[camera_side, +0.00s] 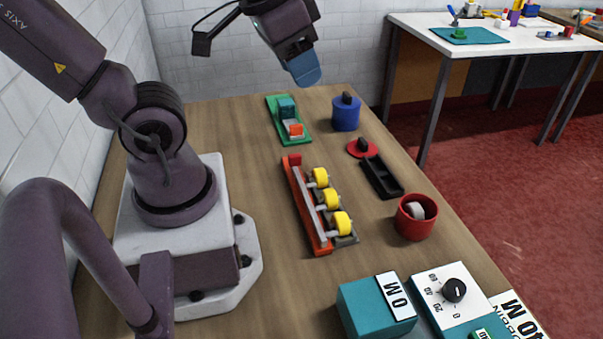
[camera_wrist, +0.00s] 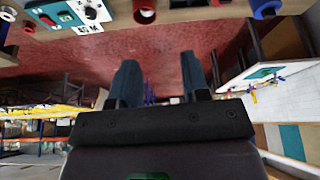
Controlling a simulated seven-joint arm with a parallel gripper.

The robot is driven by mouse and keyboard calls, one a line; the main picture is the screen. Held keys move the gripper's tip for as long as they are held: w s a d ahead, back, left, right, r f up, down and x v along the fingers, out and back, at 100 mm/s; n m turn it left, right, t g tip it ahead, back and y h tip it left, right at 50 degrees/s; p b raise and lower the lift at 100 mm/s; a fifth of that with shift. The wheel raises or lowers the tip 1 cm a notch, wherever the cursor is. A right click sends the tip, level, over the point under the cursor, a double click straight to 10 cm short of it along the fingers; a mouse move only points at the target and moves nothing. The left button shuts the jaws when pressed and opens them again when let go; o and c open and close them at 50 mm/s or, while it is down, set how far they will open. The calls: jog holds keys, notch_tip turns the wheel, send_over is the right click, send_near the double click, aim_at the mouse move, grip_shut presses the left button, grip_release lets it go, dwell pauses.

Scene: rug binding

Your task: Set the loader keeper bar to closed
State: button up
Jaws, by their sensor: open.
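The loader (camera_side: 318,247), an orange-red rack holding yellow rolls (camera_side: 330,199), stands mid-table in the side view. A long grey bar (camera_side: 304,202), which looks like its keeper bar, lies lengthwise along the rack beside the rolls. I cannot tell from here whether the bar is open or closed. My gripper (camera_side: 306,70) is raised above the far end of the table, well away from the loader. In the wrist view my gripper (camera_wrist: 160,78) shows two blue-grey fingers apart with nothing between them. I cannot make out the loader in that view.
Behind the loader are a green fixture (camera_side: 300,141) and a blue cylinder (camera_side: 346,116). To its right are a red knob (camera_side: 357,151), a black tray (camera_side: 382,180) and a red cup (camera_side: 407,227). A teal box (camera_side: 362,308) and a dial panel (camera_side: 436,292) stand in front.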

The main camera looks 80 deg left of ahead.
jog(key=w+a+f+n+g, duration=0.2)
jog(key=a+f+g, duration=0.1)
jog(key=a+f, duration=0.4)
jog(key=m+g, duration=0.2)
jog(key=m, duration=0.1)
send_near(295, 155)
notch_tip(295, 155, down, 10)
jog(key=shift+s+a+f, duration=0.1)
jog(key=shift+s, duration=0.05)
jog(key=shift+c, duration=0.4)
grip_shut()
